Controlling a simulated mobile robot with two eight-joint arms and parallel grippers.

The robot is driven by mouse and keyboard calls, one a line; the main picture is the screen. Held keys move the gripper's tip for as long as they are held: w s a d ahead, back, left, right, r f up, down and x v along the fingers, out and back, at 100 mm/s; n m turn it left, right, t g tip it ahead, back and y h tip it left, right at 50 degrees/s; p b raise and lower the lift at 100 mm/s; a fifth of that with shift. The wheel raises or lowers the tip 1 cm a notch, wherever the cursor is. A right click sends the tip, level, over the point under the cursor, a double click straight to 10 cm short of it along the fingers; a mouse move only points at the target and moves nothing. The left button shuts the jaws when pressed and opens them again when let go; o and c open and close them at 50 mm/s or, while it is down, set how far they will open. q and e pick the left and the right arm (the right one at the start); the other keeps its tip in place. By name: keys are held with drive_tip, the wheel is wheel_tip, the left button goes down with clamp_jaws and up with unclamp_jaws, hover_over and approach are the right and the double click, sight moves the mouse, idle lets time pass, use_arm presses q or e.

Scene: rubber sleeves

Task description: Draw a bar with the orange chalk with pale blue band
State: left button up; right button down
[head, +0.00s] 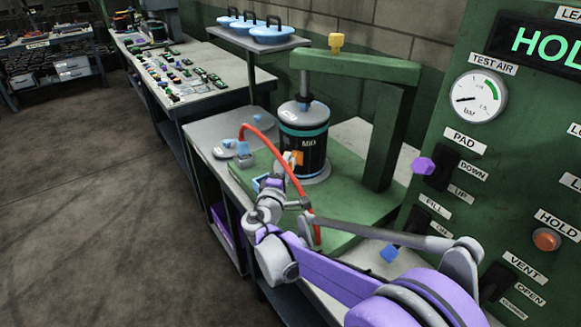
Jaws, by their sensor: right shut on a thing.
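My right gripper (284,168) is shut at the front of a black canister (311,150) with teal bands and white lettering. A small orange patch (298,157) shows right at its fingertips, against the canister's dark side. I take it for the orange chalk in the jaws. No pale blue band can be made out on it at this size. I cannot tell whether the chalk touches the canister or whether any of the orange is a drawn mark. The canister stands upright under a green press frame (385,130). My left gripper is not in view.
A red hose (290,170) arches over the green base beside my right arm. A green control panel (480,200) with a gauge (479,97) and switches stands at the right. A bench with small parts (178,72) and a shelf with blue lidded pans (272,34) lie behind.

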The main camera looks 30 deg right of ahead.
drive_tip(key=shift+v, duration=2.95)
drive_tip(key=shift+p+v, duration=0.3)
drive_tip(key=shift+v, duration=1.15)
drive_tip(key=shift+a, duration=0.1)
